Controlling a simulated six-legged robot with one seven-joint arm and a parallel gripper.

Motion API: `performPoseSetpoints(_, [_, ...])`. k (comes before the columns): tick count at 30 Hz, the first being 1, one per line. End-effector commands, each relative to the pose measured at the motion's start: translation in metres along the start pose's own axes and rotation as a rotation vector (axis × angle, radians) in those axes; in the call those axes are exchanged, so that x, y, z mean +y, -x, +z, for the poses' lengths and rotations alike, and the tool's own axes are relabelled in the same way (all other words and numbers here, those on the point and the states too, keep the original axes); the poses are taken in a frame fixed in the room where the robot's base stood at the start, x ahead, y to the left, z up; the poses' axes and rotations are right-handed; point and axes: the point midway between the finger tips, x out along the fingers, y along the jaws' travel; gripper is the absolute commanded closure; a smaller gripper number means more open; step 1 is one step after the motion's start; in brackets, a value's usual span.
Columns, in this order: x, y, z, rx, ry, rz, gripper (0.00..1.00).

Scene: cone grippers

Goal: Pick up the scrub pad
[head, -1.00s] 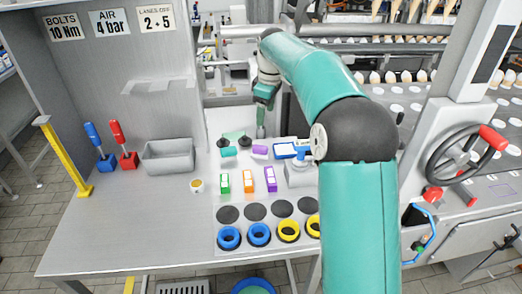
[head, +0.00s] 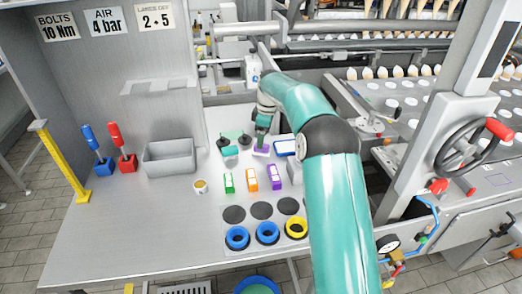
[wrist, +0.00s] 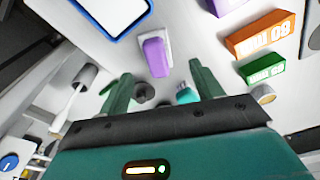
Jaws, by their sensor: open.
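A small purple block (head: 261,151) lies on the bench, left of a blue-rimmed white tray (head: 286,147). It may be the scrub pad, but I cannot be sure. In the wrist view the purple block (wrist: 157,57) lies against a pale flat piece, beyond and between my fingertips. My gripper (wrist: 160,75) is open, with two green fingers apart and nothing held. In the head view my gripper (head: 261,143) points down just over the purple block, which it partly covers. A small teal piece (wrist: 184,95) shows between the fingers, lower in the wrist view.
Dark-knobbed teal pieces (head: 229,150) stand left of the purple block. Green (head: 229,183), orange (head: 251,180) and purple (head: 275,177) boxes stand in front. A grey bin (head: 168,157) and a small cup (head: 200,186) are left. Blue rings (head: 237,238) lie near the front edge.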

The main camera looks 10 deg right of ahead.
Motion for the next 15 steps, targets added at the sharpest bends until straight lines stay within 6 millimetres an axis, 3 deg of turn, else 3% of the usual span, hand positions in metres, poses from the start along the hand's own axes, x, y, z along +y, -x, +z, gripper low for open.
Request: performPoseSetpoints(15, [0.004, -0.053, 0.0, 0.0, -0.003, 0.001, 0.35])
